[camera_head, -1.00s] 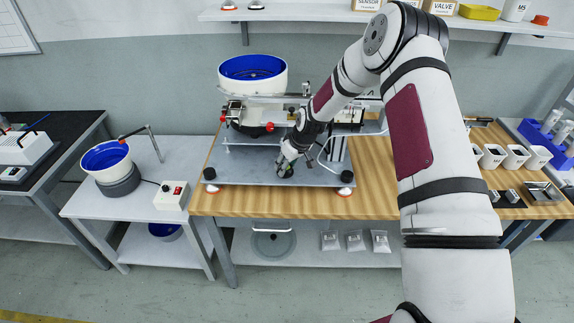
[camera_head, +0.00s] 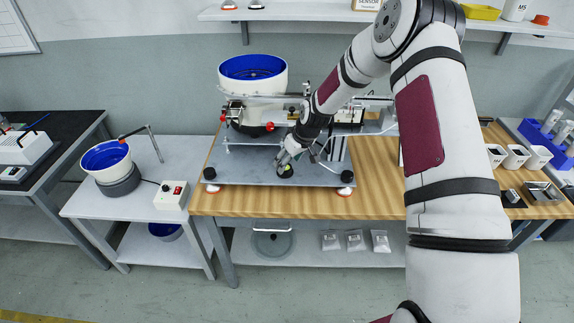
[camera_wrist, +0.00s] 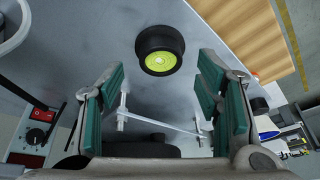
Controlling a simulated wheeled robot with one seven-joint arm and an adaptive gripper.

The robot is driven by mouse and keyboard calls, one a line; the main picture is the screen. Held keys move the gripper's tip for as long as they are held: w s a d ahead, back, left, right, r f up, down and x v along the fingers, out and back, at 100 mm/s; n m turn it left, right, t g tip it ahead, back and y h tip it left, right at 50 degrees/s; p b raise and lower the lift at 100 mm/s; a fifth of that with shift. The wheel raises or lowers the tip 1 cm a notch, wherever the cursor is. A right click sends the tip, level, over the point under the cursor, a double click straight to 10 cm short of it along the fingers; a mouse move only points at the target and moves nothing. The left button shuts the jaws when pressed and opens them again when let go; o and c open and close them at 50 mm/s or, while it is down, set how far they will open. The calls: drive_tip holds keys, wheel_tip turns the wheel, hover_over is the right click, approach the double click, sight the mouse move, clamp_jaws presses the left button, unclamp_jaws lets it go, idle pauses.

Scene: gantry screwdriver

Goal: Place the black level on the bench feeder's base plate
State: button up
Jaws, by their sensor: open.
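The black level (camera_wrist: 160,48) is a short round puck with a yellow-green vial on top. It lies flat on the grey base plate (camera_wrist: 95,22) of the bench feeder, and it also shows near the plate's front edge in the head view (camera_head: 285,172). My gripper (camera_wrist: 162,78) is open, with its green-padded fingers apart and nothing between them. The level sits just beyond the fingertips, apart from them. In the head view my gripper (camera_head: 284,158) is right above and behind the level. The base plate also shows in the head view (camera_head: 240,172).
The blue-lined feeder bowl (camera_head: 252,68) stands at the back of the plate, with thin rods and brackets near my gripper. A red-switch control box (camera_head: 172,194) and a smaller bowl (camera_head: 106,157) stand on the left table. The wooden bench (camera_head: 375,185) is clear right of the plate.

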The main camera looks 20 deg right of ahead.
drive_tip(key=s+r+h, duration=0.1)
drive_tip(key=s+r, duration=0.5)
drive_tip(key=r, duration=0.4)
drive_tip(key=s+r+m+h, duration=0.1)
drive_tip(key=s+r, duration=0.6)
drive_tip(key=r, duration=0.2)
drive_tip(key=s+r+h, duration=0.1)
drive_tip(key=s+r, duration=0.5)
drive_tip(key=r, duration=0.4)
drive_tip(key=s+a+r+m, duration=0.1)
drive_tip(key=s+r, duration=0.1)
drive_tip(key=s, duration=0.9)
drive_tip(key=s+a+r+m+t, duration=0.1)
drive_tip(key=s+r+m, duration=0.1)
drive_tip(key=s, duration=0.9)
drive_tip(key=shift+s+r+m+y, duration=0.3)
drive_tip(key=shift+r+y, duration=0.1)
drive_tip(key=shift+r, duration=0.45)
